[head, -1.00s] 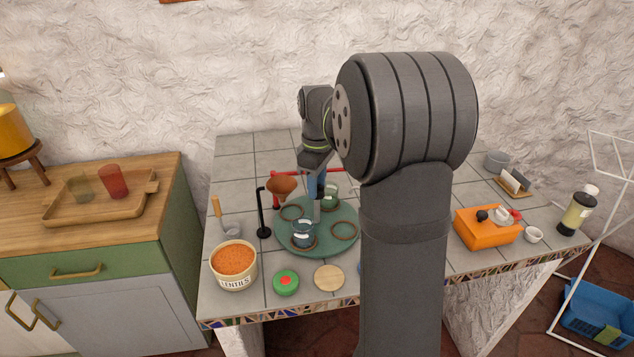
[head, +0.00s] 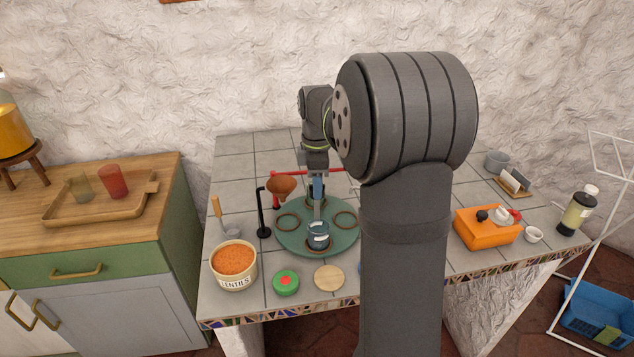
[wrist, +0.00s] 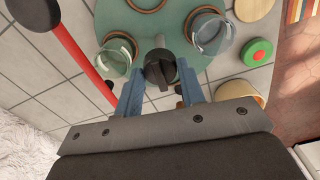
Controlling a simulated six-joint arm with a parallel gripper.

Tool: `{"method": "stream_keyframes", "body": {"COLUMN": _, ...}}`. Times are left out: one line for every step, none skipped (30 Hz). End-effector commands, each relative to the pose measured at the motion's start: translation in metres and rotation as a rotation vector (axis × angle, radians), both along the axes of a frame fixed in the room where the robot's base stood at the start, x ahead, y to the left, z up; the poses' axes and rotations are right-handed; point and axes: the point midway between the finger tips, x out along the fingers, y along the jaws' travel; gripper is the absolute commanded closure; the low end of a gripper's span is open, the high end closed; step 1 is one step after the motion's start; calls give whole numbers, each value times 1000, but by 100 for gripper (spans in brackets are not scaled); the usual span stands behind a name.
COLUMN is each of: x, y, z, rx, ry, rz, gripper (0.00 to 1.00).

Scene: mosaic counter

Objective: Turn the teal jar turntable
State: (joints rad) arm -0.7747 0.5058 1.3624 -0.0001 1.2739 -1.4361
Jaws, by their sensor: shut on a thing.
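The teal turntable (head: 287,241) lies flat on the tiled counter, with brown rings on its top. My gripper (wrist: 160,70) is over its centre, its blue fingers shut on the dark centre knob (wrist: 158,66). In the head view my gripper (head: 318,197) points down, and the arm hides part of the turntable's back. A clear glass jar (head: 318,237) stands near the front edge; it also shows in the wrist view (wrist: 212,38). A second glass jar (wrist: 115,60) stands on the opposite side, mostly hidden behind the gripper in the head view.
A red bar (wrist: 85,60) runs close behind the turntable. A copper funnel (head: 281,187) and black post (head: 263,215) stand at left. The lentils tub (head: 233,271), green lid (head: 286,286) and wooden disc (head: 329,277) lie in front. An orange box (head: 487,228) is at right.

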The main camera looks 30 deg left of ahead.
Motion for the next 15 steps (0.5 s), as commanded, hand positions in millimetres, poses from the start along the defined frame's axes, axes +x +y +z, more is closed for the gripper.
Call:
{"method": "stream_keyframes", "body": {"x": 1, "y": 1, "z": 2, "rx": 4, "ry": -4, "rz": 18, "gripper": 100}}
{"method": "stream_keyframes", "body": {"x": 1, "y": 1, "z": 2, "rx": 4, "ry": -4, "rz": 29, "gripper": 100}}
{"method": "stream_keyframes", "body": {"x": 1, "y": 1, "z": 2, "rx": 4, "ry": -4, "rz": 43, "gripper": 100}}
{"method": "stream_keyframes", "body": {"x": 1, "y": 1, "z": 2, "rx": 4, "ry": -4, "rz": 54, "gripper": 100}}
{"method": "stream_keyframes", "body": {"x": 1, "y": 1, "z": 2, "rx": 4, "ry": -4, "rz": 64, "gripper": 100}}
{"method": "stream_keyframes", "body": {"x": 1, "y": 1, "z": 2, "rx": 4, "ry": -4, "rz": 75, "gripper": 100}}
{"method": "stream_keyframes", "body": {"x": 1, "y": 1, "z": 2, "rx": 4, "ry": -4, "rz": 84, "gripper": 100}}
{"method": "stream_keyframes", "body": {"x": 1, "y": 1, "z": 2, "rx": 4, "ry": -4, "rz": 92, "gripper": 100}}
{"method": "stream_keyframes", "body": {"x": 1, "y": 1, "z": 2, "rx": 4, "ry": -4, "rz": 101, "gripper": 100}}
{"method": "stream_keyframes", "body": {"x": 1, "y": 1, "z": 2, "rx": 4, "ry": -4, "rz": 108, "gripper": 100}}
{"method": "stream_keyframes", "body": {"x": 1, "y": 1, "z": 2, "rx": 4, "ry": -4, "rz": 114, "gripper": 100}}
{"method": "stream_keyframes", "body": {"x": 1, "y": 1, "z": 2, "rx": 4, "ry": -4, "rz": 121, "gripper": 100}}
{"method": "stream_keyframes", "body": {"x": 1, "y": 1, "z": 2, "rx": 4, "ry": -4, "rz": 125, "gripper": 100}}
{"method": "stream_keyframes", "body": {"x": 1, "y": 1, "z": 2, "rx": 4, "ry": -4, "rz": 129, "gripper": 100}}
{"method": "stream_keyframes", "body": {"x": 1, "y": 1, "z": 2, "rx": 5, "ry": -5, "rz": 133, "gripper": 100}}
